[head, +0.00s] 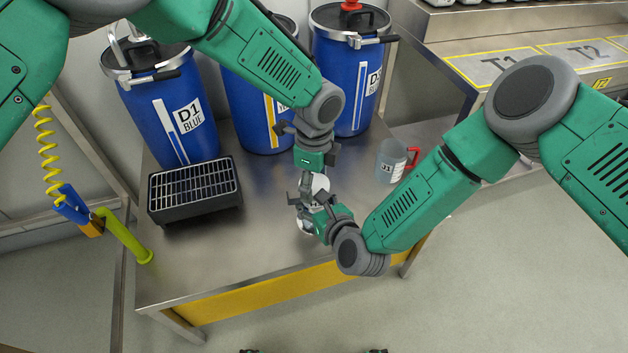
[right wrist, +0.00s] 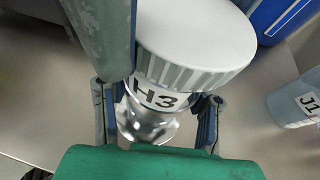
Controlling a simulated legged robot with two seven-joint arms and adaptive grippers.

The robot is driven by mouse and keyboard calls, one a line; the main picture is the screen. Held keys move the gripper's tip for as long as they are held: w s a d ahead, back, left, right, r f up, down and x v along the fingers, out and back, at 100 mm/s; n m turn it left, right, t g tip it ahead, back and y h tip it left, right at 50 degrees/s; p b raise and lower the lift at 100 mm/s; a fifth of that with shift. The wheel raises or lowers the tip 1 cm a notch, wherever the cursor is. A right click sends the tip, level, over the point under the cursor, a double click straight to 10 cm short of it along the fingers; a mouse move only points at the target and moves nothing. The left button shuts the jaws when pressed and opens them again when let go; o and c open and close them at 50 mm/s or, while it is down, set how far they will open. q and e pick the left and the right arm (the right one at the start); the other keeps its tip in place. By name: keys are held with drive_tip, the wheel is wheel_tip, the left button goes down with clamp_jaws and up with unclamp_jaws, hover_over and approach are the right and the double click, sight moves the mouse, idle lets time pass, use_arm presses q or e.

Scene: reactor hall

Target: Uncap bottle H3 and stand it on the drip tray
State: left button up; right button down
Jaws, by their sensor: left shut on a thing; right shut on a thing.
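Bottle H3 (right wrist: 150,125) is shiny and metallic, with an H3 label just under its wide white ribbed cap (right wrist: 195,45). The cap sits on the bottle. In the head view the cap (head: 320,184) is partly hidden between my grippers, above the table's front part. My left gripper (head: 313,180) reaches down from above, shut on the cap; one finger runs along the cap's left side in the right wrist view. My right gripper (head: 304,208) comes from the right, shut on the bottle below the cap. The black drip tray (head: 200,213) with a metal grating stands at the left, empty.
Blue drums, including D1 (head: 160,110) and D3 (head: 345,80), line the table's back. A grey jug J1 (head: 389,162) with a red handle stands to the right. A yellow coiled hose (head: 45,150) hangs at the left. The steel table (head: 225,255) is clear at front left.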

use_arm(q)
drive_tip(key=n, duration=0.2)
drive_tip(key=shift+s+a+n, duration=0.1)
drive_tip(key=shift+s+n, duration=0.05)
drive_tip(key=shift+n, duration=0.25)
drive_tip(key=shift+f, duration=0.1)
drive_tip(key=o, duration=1.3)
